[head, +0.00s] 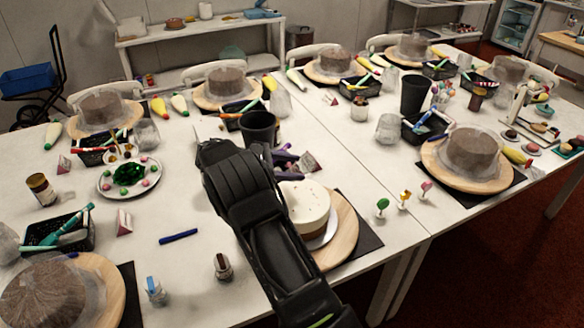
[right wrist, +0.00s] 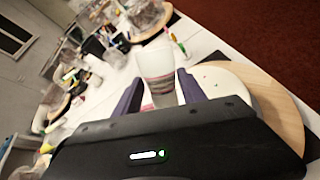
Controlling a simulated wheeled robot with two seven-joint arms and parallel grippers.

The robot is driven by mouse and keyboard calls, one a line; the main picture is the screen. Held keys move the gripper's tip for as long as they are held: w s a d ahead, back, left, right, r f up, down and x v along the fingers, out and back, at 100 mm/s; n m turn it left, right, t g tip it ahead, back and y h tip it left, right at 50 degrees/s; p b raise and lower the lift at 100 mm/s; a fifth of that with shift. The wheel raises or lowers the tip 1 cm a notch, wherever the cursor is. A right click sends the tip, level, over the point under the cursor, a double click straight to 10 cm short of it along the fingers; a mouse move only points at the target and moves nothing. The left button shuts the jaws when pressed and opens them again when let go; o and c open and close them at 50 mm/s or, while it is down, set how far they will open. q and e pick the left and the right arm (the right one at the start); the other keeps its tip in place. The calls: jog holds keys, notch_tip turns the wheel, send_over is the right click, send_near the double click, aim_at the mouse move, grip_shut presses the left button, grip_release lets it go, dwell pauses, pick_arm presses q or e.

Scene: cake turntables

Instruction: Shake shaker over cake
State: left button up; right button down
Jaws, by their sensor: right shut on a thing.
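A white frosted cake (head: 308,205) with brown lower sides stands on a white plate on a round wooden turntable (head: 345,228). Its white top (right wrist: 225,78) also shows in the right wrist view, with a few coloured specks. My right gripper (head: 287,163) has purple fingers and is at the cake's far left side. In the right wrist view it is shut on a pale translucent shaker (right wrist: 158,72) with coloured bands low down. The shaker appears beside the cake top, not clearly over it. My arm mostly hides the shaker in the head view. My left gripper is not in view.
A dark cup (head: 259,128) stands just beyond my right gripper. Two small shakers (head: 222,266) (head: 154,290) and a blue stick (head: 179,237) lie or stand to the left. Small topped picks (head: 404,198) stand right of the turntable. Several wrapped cakes fill the other places.

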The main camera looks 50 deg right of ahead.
jog(key=shift+s+d+r, duration=0.2)
jog(key=shift+s+r, duration=0.05)
jog(key=shift+r, duration=0.4)
jog(key=shift+s, duration=0.15)
jog(key=shift+f, duration=0.15)
jog(key=shift+w+a+f+b, duration=0.25)
jog(key=shift+w+f+b, duration=0.25)
jog(key=shift+f, duration=0.2)
jog(key=shift+r, duration=0.1)
jog(key=shift+r, duration=0.1)
jog(key=shift+s+a+t+y+p, duration=0.3)
jog(key=shift+a+y+p, duration=0.15)
jog(key=shift+p, duration=0.1)
jog(key=shift+s+a+f+m+t+y, duration=0.15)
jog(key=shift+a+f+m+t+y, duration=0.1)
jog(key=shift+a+m+t, duration=0.15)
